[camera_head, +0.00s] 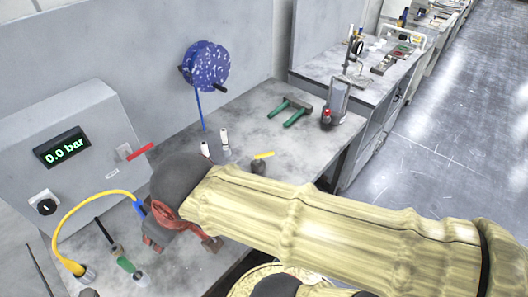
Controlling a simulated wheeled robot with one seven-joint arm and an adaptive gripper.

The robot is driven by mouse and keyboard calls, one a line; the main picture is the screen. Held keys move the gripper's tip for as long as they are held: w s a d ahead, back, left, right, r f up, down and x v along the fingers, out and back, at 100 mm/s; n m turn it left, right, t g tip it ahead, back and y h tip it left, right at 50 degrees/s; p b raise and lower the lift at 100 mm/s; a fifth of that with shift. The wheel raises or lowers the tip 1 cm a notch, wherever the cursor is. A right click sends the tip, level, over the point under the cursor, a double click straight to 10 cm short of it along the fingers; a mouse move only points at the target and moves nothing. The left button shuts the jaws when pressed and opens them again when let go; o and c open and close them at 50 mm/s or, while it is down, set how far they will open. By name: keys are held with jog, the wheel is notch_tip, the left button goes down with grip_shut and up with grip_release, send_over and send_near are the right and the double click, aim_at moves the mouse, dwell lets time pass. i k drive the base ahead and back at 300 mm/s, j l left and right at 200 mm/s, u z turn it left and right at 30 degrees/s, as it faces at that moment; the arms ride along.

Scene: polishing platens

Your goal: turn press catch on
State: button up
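A grey panel box (75,140) stands at the left with a lit display (62,147) reading 0.0 bar. A dark round knob on a white plate (45,206) sits below the display. A red lever (140,151) sticks out to the right from a small light plate on the box's front. I cannot tell for certain which of these is the press catch. My gripper (168,224), reddish brown, is at the end of my sleeved arm, over the bench to the right of the box and below the red lever. Its fingers are partly hidden, and I cannot see whether they are open.
A yellow hose (95,197) arcs near my gripper. A green-handled tool (124,262) lies in front. White bottles (225,139), green pliers (292,111) and a blue reel (206,66) with a hanging cord are behind. The bench (255,104) has clear room towards the back.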

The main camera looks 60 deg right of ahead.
aim_at(257, 157)
jog(key=l+z, duration=0.15)
jog(key=z, duration=0.35)
jog(key=l+z, duration=0.2)
jog(key=z, duration=0.3)
jog(key=l+z, duration=0.2)
jog(key=z, duration=0.25)
jog(key=i+l+u, duration=0.2)
jog(key=l, duration=0.15)
jog(key=l+u, duration=0.15)
jog(key=l, duration=0.15)
